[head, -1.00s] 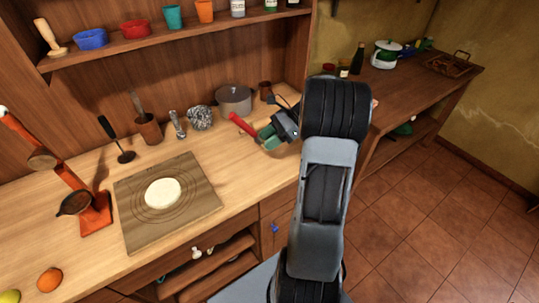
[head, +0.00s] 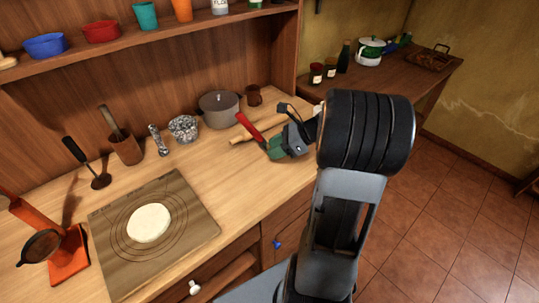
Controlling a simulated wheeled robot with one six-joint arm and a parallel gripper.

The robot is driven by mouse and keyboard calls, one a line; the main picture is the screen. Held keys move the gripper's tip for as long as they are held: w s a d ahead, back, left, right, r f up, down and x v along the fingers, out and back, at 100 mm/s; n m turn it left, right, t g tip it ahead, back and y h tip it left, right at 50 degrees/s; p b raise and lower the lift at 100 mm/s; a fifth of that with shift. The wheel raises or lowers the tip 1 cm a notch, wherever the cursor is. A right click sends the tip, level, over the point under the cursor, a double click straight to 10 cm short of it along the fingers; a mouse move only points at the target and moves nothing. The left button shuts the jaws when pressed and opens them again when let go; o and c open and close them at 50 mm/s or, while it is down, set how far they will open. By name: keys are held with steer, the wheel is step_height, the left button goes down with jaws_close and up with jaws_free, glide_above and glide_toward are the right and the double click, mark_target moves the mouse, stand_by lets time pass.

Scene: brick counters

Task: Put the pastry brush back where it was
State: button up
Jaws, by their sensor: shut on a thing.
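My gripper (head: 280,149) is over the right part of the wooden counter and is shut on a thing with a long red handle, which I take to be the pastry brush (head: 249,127). The red handle sticks out up and to the left of the jaws. The brush's other end is hidden by the gripper, and a green part shows at the jaws. I cannot tell whether the brush touches the counter.
A rolling pin (head: 241,139) lies just behind my gripper. A grey pot (head: 220,110) and a brown mug (head: 254,96) stand at the back. A pastry board (head: 190,200) with dough (head: 149,223) lies left. Bare counter (head: 225,172) lies between board and gripper.

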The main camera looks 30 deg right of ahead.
glide_above(270, 163)
steer(key=f, duration=0.6)
steer(key=shift+s+a, duration=0.1)
steer(key=shift+s, duration=0.1)
steer(key=shift+w+f, duration=0.15)
steer(key=shift+f, duration=1.55)
steer(key=shift+f, duration=0.2)
steer(key=o, duration=1)
